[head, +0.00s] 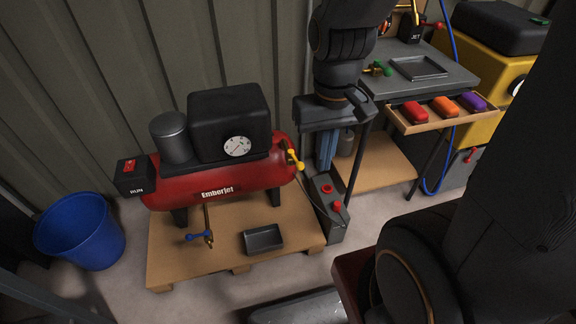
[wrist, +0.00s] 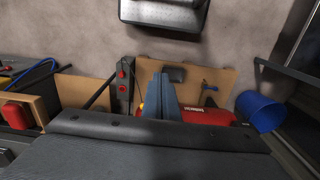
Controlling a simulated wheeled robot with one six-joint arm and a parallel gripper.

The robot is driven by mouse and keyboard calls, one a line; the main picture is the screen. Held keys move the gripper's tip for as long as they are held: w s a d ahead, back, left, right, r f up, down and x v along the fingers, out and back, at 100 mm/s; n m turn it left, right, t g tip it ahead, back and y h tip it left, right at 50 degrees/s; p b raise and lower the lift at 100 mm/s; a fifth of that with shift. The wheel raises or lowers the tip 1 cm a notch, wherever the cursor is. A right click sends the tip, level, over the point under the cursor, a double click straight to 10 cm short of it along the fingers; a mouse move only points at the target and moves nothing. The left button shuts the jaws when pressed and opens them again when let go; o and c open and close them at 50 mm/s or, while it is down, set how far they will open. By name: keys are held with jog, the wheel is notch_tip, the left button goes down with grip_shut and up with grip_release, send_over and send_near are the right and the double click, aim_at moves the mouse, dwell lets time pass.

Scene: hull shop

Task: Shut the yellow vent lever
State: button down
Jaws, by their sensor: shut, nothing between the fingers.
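The yellow vent lever (head: 295,160) is on the right end of the red Emberjet compressor tank (head: 225,187) in the head view. It is small and slants down to the right. My gripper (head: 327,167) points down, just right of the lever in the head view, shut and empty. I cannot tell its distance in depth. In the wrist view my blue-grey gripper fingers (wrist: 163,80) are together in front of the pallet and the tank (wrist: 205,116).
The compressor stands on a wooden pallet (head: 180,265) with a blue-handled valve (head: 198,237) and a small black tray (head: 263,239). A grey box with red knobs (head: 325,205) stands right of the pallet. A blue bucket (head: 80,232) is at left. A workbench (head: 440,80) with an open drawer is at right.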

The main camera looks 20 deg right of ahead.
jog(key=w+a+f+n+t+h+b, duration=0.2)
jog(key=w+a+f+n+h+b, duration=0.3)
jog(key=w+f+n, duration=0.5)
jog(key=w+a+f+n+t+h+b, duration=0.2)
jog(key=w+a+f+n+h+b, duration=0.2)
jog(key=w+f+n+b, duration=0.5)
notch_tip(320, 180, down, 6)
jog(key=w+a+n, duration=0.1)
jog(key=a+n, duration=0.1)
jog(key=n, duration=0.1)
jog(key=shift+a+f+h, duration=0.15)
jog(key=shift+a+h, duration=0.25)
jog(key=shift+w+d+f, duration=0.1)
jog(key=shift+w, duration=0.05)
jog(key=b, duration=0.1)
send_near(296, 161)
jog(key=s+d+f, duration=0.1)
jog(key=d+f, duration=0.2)
jog(key=f, duration=0.2)
jog(key=shift+d, duration=0.25)
